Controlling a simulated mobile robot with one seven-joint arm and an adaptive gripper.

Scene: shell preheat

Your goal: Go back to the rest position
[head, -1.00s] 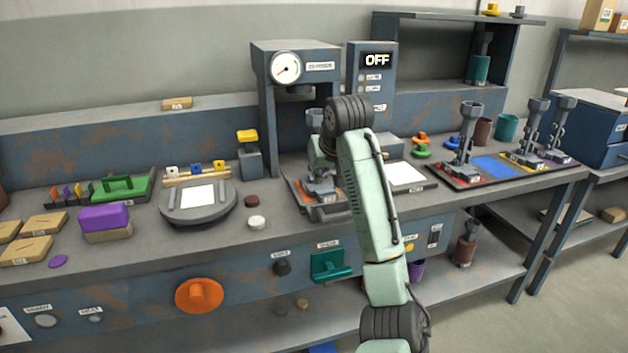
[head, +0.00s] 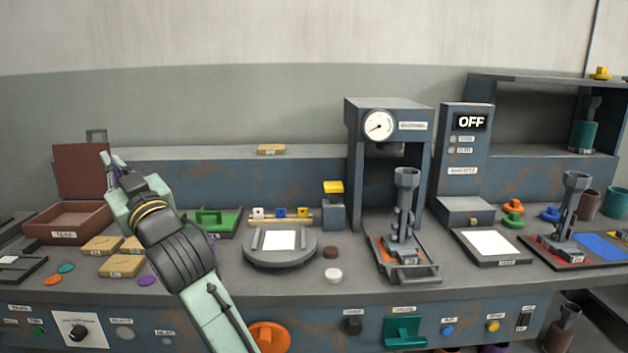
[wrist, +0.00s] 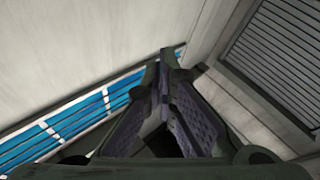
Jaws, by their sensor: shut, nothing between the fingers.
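My gripper (head: 110,168) is at the left in the head view, raised above the bench and pointing up and back, near the open brown box (head: 68,222). In the wrist view the fingers (wrist: 163,55) meet at their tips, with nothing between them. My pale green arm rises from the bottom of the head view to it. A grey shell-like tube stands upright in a holder (head: 405,205) on the tray under the gauge press (head: 388,135), away from my gripper.
The bench holds tan packets (head: 118,265), a round grey plate (head: 280,248), a green tray (head: 215,220) and a white pad (head: 490,245). A display box (head: 465,150) reads OFF. The wrist view shows a wall, blue panes (wrist: 70,125) and a grey louvred panel (wrist: 285,50).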

